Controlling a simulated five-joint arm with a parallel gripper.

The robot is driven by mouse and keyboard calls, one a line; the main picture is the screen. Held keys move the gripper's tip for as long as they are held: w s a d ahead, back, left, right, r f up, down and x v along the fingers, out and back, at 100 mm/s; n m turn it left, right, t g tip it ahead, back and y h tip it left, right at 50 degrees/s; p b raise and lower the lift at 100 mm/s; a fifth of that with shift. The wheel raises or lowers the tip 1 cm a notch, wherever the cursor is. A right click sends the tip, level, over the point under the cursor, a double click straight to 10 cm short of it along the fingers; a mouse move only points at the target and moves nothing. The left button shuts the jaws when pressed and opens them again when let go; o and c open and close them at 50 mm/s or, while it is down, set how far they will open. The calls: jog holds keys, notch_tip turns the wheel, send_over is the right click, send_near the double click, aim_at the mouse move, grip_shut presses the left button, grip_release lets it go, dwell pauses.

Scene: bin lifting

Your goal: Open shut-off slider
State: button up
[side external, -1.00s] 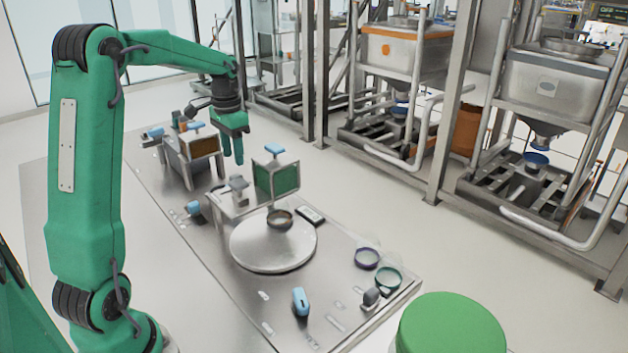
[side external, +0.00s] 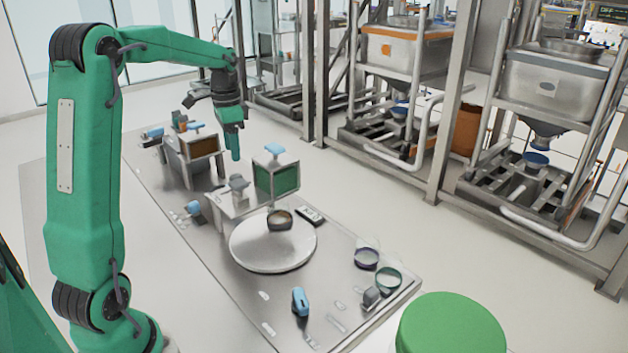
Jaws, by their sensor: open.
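My gripper (side external: 234,147) hangs fingers down above the steel table, between the two small bench stations. Its fingers overlap in this view, so the gap is hidden; it is open, and nothing shows held in it. The nearer station (side external: 277,179) has a dark green front panel and a light blue handle (side external: 274,149) on top, to the right of my gripper. Another light blue knob (side external: 193,208) sticks out at its left. The farther station (side external: 203,147) has a brown panel and a blue handle (side external: 195,126), left of my gripper. I cannot tell which blue part is the shut-off slider.
A round pale plate (side external: 262,252) bears a small dark-rimmed bowl (side external: 279,220). A blue clamp-like part (side external: 300,301) and two rings (side external: 388,278) lie at the table's front. A green round lid (side external: 452,325) stands front right. Steel frames with hoppers (side external: 553,88) stand behind.

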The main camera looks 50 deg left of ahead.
aim_at(236, 175)
jog(key=m, duration=1.5)
jog(key=shift+f, duration=0.1)
jog(key=shift+f, duration=3.85)
jog(key=shift+c, duration=0.2)
grip_shut()
